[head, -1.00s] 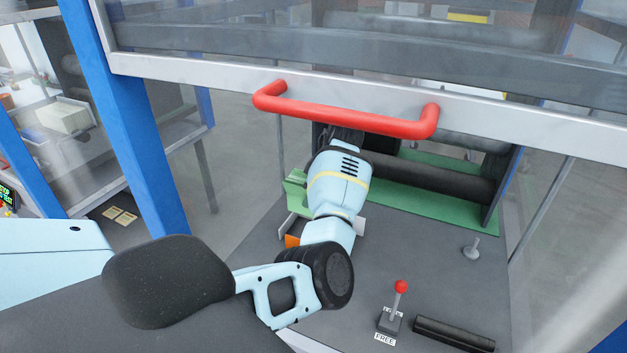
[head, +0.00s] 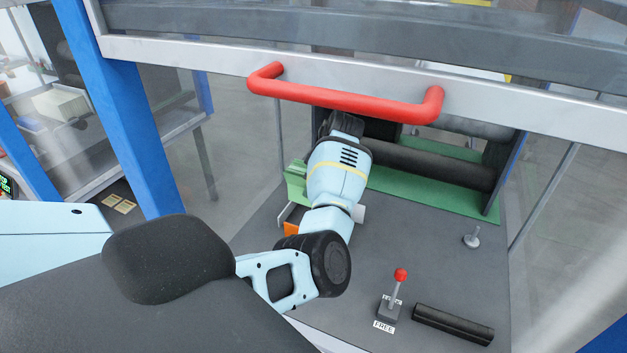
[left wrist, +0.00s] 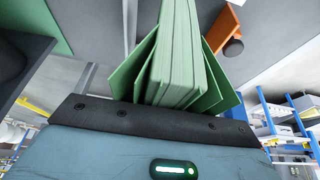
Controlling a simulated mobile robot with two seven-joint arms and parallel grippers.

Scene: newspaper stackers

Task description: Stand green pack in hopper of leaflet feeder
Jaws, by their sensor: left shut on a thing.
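My left gripper (head: 342,125) reaches in under the red handle of the clear guard; its fingertips are hidden in the head view. In the left wrist view, the green pack (left wrist: 175,50) stands out from the black front edge of my gripper. It looks like several upright green sheets with slanted green outer pieces on both sides, and my gripper is shut on it. In the head view a green part (head: 296,180) shows left of my wrist; I cannot tell whether it belongs to the pack or the feeder. The hopper cannot be made out. My right gripper is not in view.
The red handle (head: 345,102) and the guard frame lie just above my arm. An orange part (head: 291,229) sits beside my wrist. A red-knobbed lever (head: 400,276) and a black bar (head: 452,324) are on the grey deck (head: 420,245). A dark roller (head: 430,164) lies behind.

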